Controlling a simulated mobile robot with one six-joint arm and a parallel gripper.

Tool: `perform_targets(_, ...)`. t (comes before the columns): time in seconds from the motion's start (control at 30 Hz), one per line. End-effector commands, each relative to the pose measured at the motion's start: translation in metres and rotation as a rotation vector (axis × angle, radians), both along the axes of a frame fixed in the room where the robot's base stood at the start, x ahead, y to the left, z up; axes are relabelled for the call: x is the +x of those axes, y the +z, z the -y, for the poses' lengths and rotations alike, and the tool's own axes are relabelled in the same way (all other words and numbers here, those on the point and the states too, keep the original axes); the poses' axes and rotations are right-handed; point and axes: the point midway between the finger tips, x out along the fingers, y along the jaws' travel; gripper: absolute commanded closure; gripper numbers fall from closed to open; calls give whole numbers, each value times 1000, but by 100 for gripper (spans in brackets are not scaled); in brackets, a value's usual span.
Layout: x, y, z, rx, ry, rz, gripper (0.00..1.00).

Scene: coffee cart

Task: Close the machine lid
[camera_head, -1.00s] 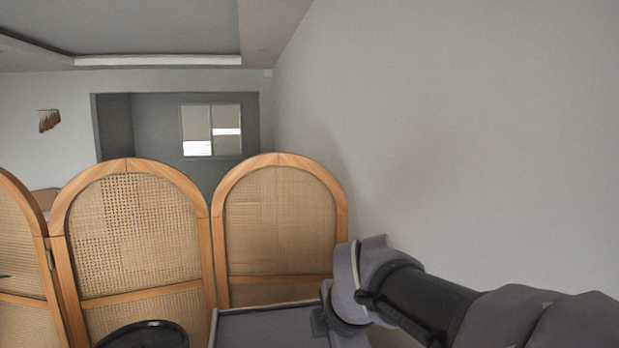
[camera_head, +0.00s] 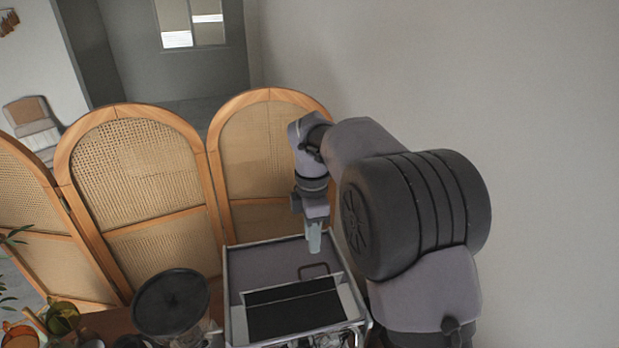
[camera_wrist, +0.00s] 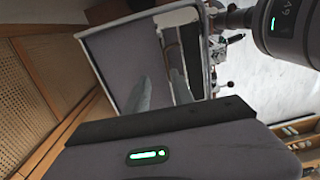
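The coffee machine (camera_head: 229,300) stands at the bottom centre of the head view, a silver-edged box with a dark top section (camera_head: 292,312). A grey panel (camera_head: 262,265) with a thin dark handle (camera_head: 314,268) lies behind the dark section. It looks like the lid, but its exact angle is unclear. My gripper (camera_head: 314,240) points down by the panel's right rear part; contact cannot be told. In the wrist view, pale finger shapes (camera_wrist: 141,96) overlap the machine's grey panel (camera_wrist: 115,55).
A round black-topped container (camera_head: 170,300) stands left of the machine. An orange cup (camera_head: 20,336) and a green cup (camera_head: 62,318) are further left. A wood and cane screen (camera_head: 135,180) runs close behind the cart; a plain wall (camera_head: 480,90) is at the right.

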Motion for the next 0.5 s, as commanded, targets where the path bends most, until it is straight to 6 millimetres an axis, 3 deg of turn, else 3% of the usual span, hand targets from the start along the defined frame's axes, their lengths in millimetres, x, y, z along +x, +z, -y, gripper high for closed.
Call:
perform_targets(0.3,3,90,-1,1,-1,4,71)
perform_targets(0.43,4,116,-1,1,-1,3,71)
perform_targets(0.5,9,119,-2,-4,0,-15,71)
